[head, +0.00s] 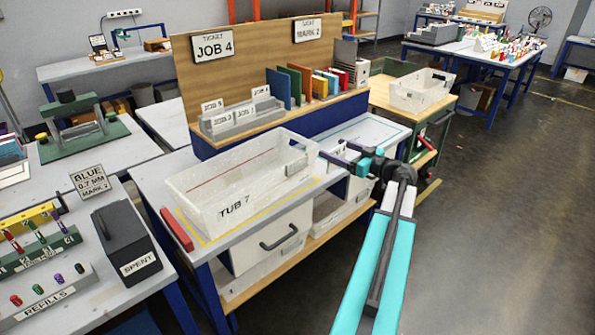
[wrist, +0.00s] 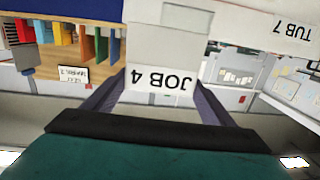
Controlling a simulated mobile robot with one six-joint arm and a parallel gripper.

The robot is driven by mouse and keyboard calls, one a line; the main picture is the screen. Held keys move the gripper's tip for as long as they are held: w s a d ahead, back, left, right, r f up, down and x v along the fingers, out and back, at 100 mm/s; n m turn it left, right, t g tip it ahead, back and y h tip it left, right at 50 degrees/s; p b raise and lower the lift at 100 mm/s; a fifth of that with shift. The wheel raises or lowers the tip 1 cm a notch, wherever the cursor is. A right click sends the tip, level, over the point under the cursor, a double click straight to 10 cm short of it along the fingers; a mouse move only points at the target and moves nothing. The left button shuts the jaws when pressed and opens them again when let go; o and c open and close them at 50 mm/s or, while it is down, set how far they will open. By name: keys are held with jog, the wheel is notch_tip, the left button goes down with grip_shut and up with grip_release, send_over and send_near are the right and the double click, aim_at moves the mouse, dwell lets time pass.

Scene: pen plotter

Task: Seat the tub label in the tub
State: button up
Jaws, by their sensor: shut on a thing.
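The clear tub marked TUB 7 (head: 240,207) stands on the grey bench, inside a yellow outline. It has a small holder (head: 296,160) on its right end wall. My gripper (head: 338,158) is just right of that end, apart from the tub. In the wrist view, its two fingers are shut on a white label reading JOB 4 (wrist: 160,78), which appears upside down there. In the head view the label is mostly hidden by the fingers. The tub's TUB 7 face also shows in the wrist view (wrist: 292,28), at the upper right.
A grey rack (head: 240,122) with other JOB cards and coloured folders stands behind the tub, below a board with a JOB 4 ticket (head: 213,45). A red bar (head: 177,229) lies left of the tub. Another clear tub (head: 420,92) sits on a wooden-topped cart.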

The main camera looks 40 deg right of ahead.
jog(key=shift+s+d, duration=0.15)
jog(key=shift+s, duration=0.1)
jog(key=shift+w, duration=0.15)
jog(key=w+a+f+p, duration=0.1)
jog(key=w+a, duration=0.3)
jog(key=w, duration=0.9)
jog(key=shift+w+a+f+p, duration=0.2)
jog(key=shift+a+p, duration=0.2)
jog(key=shift+p, duration=0.5)
jog(key=shift+w, duration=0.15)
jog(key=shift+w+a+f+p, duration=0.1)
jog(key=shift+w+f+p, duration=0.1)
jog(key=shift+f, duration=0.4)
jog(key=shift+w+a+f+p, duration=0.1)
jog(key=shift+w+f+p, duration=0.1)
jog(key=shift+f, duration=0.4)
jog(key=shift+w+f+p, duration=0.1)
jog(key=shift+f+p, duration=0.1)
jog(key=shift+f, duration=0.4)
jog(key=shift+f, duration=0.6)
